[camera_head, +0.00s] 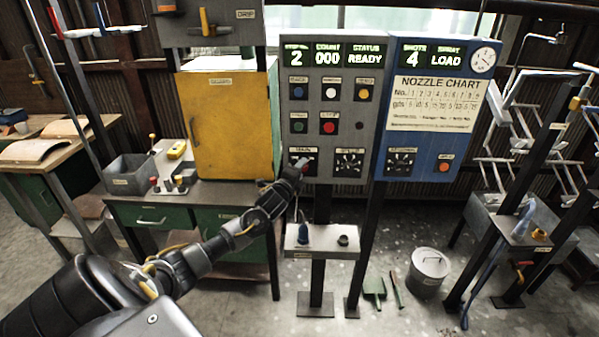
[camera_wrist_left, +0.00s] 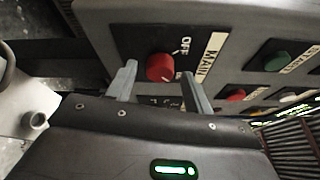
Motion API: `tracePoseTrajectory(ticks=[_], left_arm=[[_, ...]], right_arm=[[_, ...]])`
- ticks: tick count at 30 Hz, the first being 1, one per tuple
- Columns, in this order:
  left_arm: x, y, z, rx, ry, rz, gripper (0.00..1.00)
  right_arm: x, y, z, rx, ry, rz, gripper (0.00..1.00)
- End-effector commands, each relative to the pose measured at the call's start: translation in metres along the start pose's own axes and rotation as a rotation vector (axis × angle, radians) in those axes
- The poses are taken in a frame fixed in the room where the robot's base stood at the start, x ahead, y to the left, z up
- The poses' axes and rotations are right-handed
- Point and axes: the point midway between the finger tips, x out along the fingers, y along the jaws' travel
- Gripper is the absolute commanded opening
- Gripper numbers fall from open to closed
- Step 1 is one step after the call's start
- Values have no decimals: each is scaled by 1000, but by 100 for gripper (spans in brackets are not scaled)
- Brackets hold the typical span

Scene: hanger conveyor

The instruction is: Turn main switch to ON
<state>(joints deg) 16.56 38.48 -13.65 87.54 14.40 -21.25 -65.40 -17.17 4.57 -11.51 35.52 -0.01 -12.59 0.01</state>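The main switch is a red knob (camera_wrist_left: 160,67) on a black plate of the grey control panel (camera_head: 341,90). In the left wrist view the words OFF and MAIN show beside it; I cannot make out where its pointer stands. In the head view the switch (camera_head: 304,166) is at the panel's lower left, mostly hidden by my left gripper (camera_head: 295,171). In the left wrist view my left gripper (camera_wrist_left: 159,73) is open, with one finger on each side of the knob. Contact with the knob is not clear. My right gripper is not in view.
Green (camera_wrist_left: 276,62) and red (camera_wrist_left: 236,94) buttons sit close by on the panel. A rotary dial (camera_head: 348,162) is right of the switch. A small shelf (camera_head: 321,241) stands below, and a blue nozzle panel (camera_head: 432,105) to the right. The displays read 2, 000 and READY.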

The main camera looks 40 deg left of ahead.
Motion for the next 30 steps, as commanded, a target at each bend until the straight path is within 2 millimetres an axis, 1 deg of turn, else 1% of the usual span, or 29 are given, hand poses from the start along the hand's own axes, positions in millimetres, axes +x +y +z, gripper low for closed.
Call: tracePoseTrajectory(ticks=[8, 11, 14, 24, 27, 30], left_arm=[[-1, 0, 0, 0, 0, 1, 53], [-6, 2, 0, 0, 0, 2, 53], [-18, 3, 0, 1, 0, 0, 53], [-83, 4, -1, 1, 3, 1, 53], [-96, 3, 0, 0, 1, 1, 53], [-104, 2, 0, 0, 1, 1, 53]], right_arm=[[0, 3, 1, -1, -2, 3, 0], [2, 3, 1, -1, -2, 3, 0], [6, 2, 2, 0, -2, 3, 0], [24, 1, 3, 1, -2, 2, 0], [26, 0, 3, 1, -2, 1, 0], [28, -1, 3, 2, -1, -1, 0]])
